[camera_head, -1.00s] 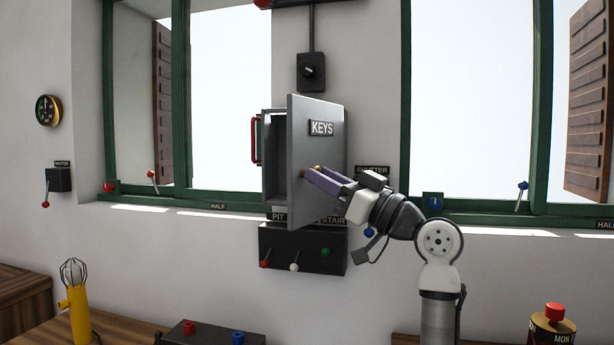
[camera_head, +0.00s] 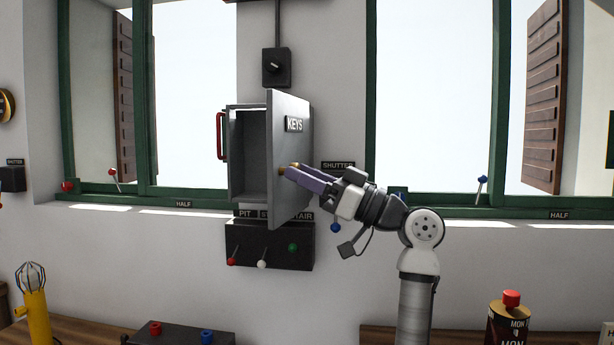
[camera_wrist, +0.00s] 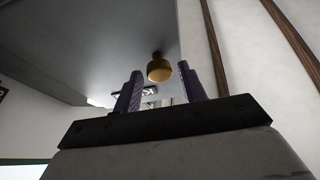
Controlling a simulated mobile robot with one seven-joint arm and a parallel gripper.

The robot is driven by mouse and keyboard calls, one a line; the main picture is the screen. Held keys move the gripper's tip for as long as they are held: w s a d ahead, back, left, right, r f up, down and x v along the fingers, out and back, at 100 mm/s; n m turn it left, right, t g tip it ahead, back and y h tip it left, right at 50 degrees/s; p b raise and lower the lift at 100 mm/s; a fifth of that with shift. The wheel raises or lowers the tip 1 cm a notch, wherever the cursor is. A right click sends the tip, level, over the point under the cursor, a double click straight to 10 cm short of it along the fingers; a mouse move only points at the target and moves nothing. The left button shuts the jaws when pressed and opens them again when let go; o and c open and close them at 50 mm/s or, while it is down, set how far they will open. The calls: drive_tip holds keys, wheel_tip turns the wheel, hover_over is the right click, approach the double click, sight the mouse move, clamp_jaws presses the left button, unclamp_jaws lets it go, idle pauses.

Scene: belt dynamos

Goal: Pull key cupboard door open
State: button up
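The grey key cupboard (camera_head: 236,150) hangs on the wall between two windows. Its door (camera_head: 292,195), labelled KEYS, stands wide open, with its free edge towards me and its hinge side at the right. The dark inside shows left of the door. A small brass knob (camera_head: 282,172) sits on the door's outer face near the free edge. My gripper (camera_head: 289,171) is at the knob, right of the door. In the wrist view, the two purple fingers (camera_wrist: 159,88) stand apart, and the knob (camera_wrist: 159,69) shows between and just beyond their tips, with gaps on both sides.
A red handle (camera_head: 221,136) is on the cupboard's left side. A black switch box (camera_head: 270,246) with coloured levers sits just below the door. A rotary switch (camera_head: 276,67) is above. A yellow caged lamp (camera_head: 36,310) and a red-capped can (camera_head: 508,322) stand in front.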

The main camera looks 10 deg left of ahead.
drive_tip(key=shift+o, duration=0.7)
drive_tip(key=b+v, duration=0.4)
drive_tip(key=v, duration=0.9)
drive_tip(key=shift+d+f, duration=0.2)
drive_tip(key=shift+d, duration=0.15)
drive_tip(key=shift+s, duration=0.1)
